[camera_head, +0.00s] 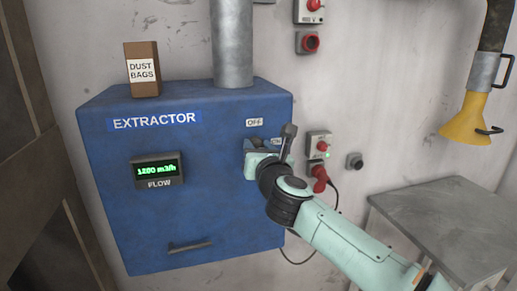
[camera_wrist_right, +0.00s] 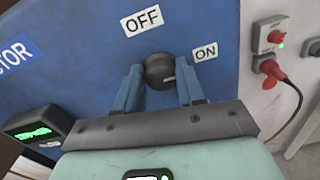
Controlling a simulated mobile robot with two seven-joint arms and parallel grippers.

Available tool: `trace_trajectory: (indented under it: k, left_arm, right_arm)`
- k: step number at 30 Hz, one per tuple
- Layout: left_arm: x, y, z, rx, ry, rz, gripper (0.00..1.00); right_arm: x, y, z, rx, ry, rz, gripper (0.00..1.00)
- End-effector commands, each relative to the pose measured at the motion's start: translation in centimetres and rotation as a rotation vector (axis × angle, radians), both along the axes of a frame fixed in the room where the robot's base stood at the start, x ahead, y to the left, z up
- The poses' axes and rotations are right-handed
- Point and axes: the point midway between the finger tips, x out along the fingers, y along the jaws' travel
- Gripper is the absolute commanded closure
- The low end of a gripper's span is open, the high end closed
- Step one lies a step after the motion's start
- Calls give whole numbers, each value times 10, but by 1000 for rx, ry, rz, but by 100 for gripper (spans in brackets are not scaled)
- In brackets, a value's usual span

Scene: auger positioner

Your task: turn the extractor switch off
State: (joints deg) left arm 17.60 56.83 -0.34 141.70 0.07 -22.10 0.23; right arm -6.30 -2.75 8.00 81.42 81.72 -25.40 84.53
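The blue extractor cabinet (camera_head: 205,215) hangs on the wall, with a lit green flow display (camera_head: 157,171) reading about 1200 m3/h. Its switch is a round black knob (camera_wrist_right: 160,71), below an OFF label (camera_wrist_right: 142,20) and left of an ON label (camera_wrist_right: 205,52). A small pale mark shows on the knob's right side, toward ON. My right gripper (camera_head: 264,146) is at the switch and hides most of it in the head view. In the right wrist view its two blue fingers (camera_wrist_right: 160,82) stand apart, one each side of the knob; contact is unclear. My left gripper is not in view.
A dust bags box (camera_head: 142,70) and a grey duct (camera_head: 232,45) are on top of the cabinet. Right of the switch are a wall socket box (camera_head: 318,145) and a red plug (camera_head: 320,178) with a cable. A grey table (camera_head: 440,215) and yellow nozzle (camera_head: 466,122) are at right.

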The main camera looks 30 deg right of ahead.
Motion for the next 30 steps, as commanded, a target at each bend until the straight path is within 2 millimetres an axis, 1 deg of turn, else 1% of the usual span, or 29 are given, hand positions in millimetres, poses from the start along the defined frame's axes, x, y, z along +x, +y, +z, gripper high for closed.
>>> trace_trajectory:
  k: [1,2,8,14,20,30]
  left_arm:
    - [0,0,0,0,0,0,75]
    - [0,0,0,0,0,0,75]
    - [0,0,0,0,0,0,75]
    - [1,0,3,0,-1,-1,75]
    - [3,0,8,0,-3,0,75]
    - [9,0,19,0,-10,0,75]
  right_arm:
    - [0,-1,0,0,0,-2,88]
    - [0,-1,0,0,0,-2,92]
    - [0,-1,0,-8,2,-2,92]
    - [0,-1,0,-63,16,-2,92]
    - [0,-1,1,-189,46,-3,92]
    - [0,0,1,-496,119,-3,92]
